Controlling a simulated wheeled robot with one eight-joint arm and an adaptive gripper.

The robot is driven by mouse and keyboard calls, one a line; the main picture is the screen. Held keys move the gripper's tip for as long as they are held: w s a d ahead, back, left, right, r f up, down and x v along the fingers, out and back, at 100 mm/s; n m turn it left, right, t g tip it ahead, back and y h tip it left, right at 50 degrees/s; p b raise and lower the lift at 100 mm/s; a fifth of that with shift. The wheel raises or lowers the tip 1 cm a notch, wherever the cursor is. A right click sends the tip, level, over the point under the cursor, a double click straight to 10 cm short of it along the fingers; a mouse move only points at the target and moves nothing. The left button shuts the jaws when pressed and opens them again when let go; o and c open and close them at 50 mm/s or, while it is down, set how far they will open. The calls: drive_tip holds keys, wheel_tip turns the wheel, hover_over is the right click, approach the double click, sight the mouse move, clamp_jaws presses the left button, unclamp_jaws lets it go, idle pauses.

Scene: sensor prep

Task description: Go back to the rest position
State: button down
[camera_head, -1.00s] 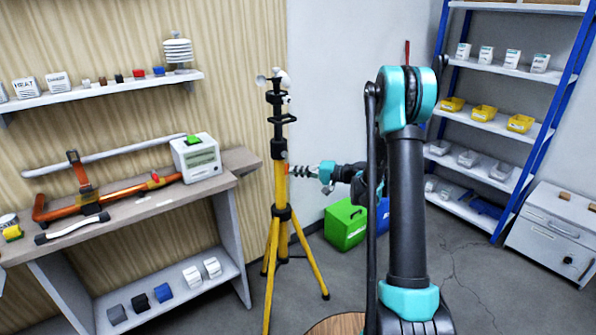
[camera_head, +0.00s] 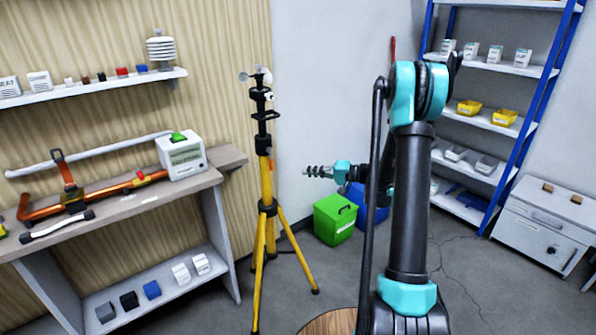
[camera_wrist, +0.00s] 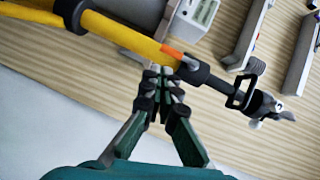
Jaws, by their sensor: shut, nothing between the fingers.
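My gripper (camera_head: 318,171) is at the end of my arm, to the right of a yellow tripod (camera_head: 265,190) with a black upper mast. In the head view it points left and stands apart from the tripod. In the wrist view my gripper (camera_wrist: 159,74) has its fingers together, with nothing held between them. The tripod's yellow pole (camera_wrist: 125,38) crosses the wrist view beyond the fingertips, with an orange piece (camera_wrist: 172,52) and a black clamp on it. A small cup sensor (camera_head: 257,76) tops the mast.
A workbench (camera_head: 130,206) with a white device (camera_head: 183,156) and an orange tool stands left. A green box (camera_head: 334,219) and a blue one sit on the floor behind my arm. A blue-framed shelf (camera_head: 490,122) and a grey cabinet (camera_head: 545,222) stand right.

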drive_tip(key=s+d+f+g+h, duration=0.15)
drive_tip(key=s+h, duration=0.55)
drive_tip(key=s, duration=0.9)
drive_tip(key=s+d+f+h, duration=0.2)
drive_tip(key=s+d+h, duration=0.2)
drive_tip(key=s, duration=0.5)
drive_tip(key=s+d+f+n+h, duration=0.1)
drive_tip(key=s+d+f+h, duration=0.2)
drive_tip(key=s+d, duration=0.3)
drive_tip(key=s+h, duration=0.1)
drive_tip(key=s, duration=0.2)
drive_tip(key=shift+s+d+n, duration=0.3)
drive_tip(key=shift+s, duration=0.1)
